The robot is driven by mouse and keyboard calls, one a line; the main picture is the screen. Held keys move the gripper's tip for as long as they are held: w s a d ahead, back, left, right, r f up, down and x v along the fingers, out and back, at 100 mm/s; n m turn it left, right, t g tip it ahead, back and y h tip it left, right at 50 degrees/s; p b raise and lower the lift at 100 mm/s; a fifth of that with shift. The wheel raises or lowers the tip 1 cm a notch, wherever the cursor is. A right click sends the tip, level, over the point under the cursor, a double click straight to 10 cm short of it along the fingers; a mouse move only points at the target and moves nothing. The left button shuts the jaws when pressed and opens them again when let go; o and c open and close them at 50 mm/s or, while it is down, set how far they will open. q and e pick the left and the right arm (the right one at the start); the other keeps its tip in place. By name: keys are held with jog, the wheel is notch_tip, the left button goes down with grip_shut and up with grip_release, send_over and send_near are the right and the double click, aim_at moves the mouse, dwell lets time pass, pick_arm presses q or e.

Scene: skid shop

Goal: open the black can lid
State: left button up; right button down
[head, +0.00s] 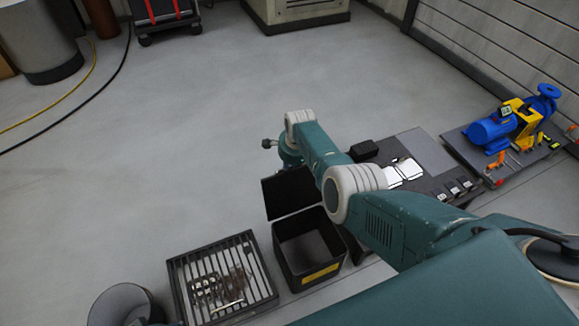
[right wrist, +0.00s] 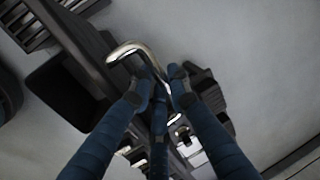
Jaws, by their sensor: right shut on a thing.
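The black can (head: 290,268) is a square bin with a yellow label, standing on the floor in the lower middle of the head view. Its black lid (head: 290,192) stands raised and tilted at the bin's far side, so the mouth is uncovered. My right arm reaches over from the right, its wrist just beyond the lid; its fingers are hidden in the head view. In the right wrist view my right gripper (right wrist: 163,88) is shut on a shiny curved metal bar (right wrist: 130,48). Whether the bar touches the lid cannot be told. My left gripper is not in view.
A slatted tray (head: 182,293) with metal parts sits left of the can, and a round bucket (head: 113,308) beyond it. A dark bench (head: 435,185) with white sheets and a blue pump (head: 492,132) stand right. The floor behind the lid is clear.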

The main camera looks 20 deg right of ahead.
jog(key=shift+w+a+r+t, duration=0.15)
jog(key=shift+w+t, duration=0.15)
jog(key=shift+w, duration=0.5)
jog(key=c, duration=1.7)
grip_release()
jog(key=shift+a, duration=0.1)
jog(key=shift+r, duration=0.1)
jog(key=shift+s+d+v, duration=0.1)
jog(key=shift+s+v, duration=0.05)
jog(key=shift+v, duration=1.85)
jog(key=shift+s+d+v, duration=0.1)
jog(key=shift+s+v, duration=0.05)
jog(key=shift+v, duration=1.85)
jog(key=shift+s+d+v, duration=0.1)
jog(key=shift+s+v, duration=0.05)
jog(key=shift+v, duration=1.85)
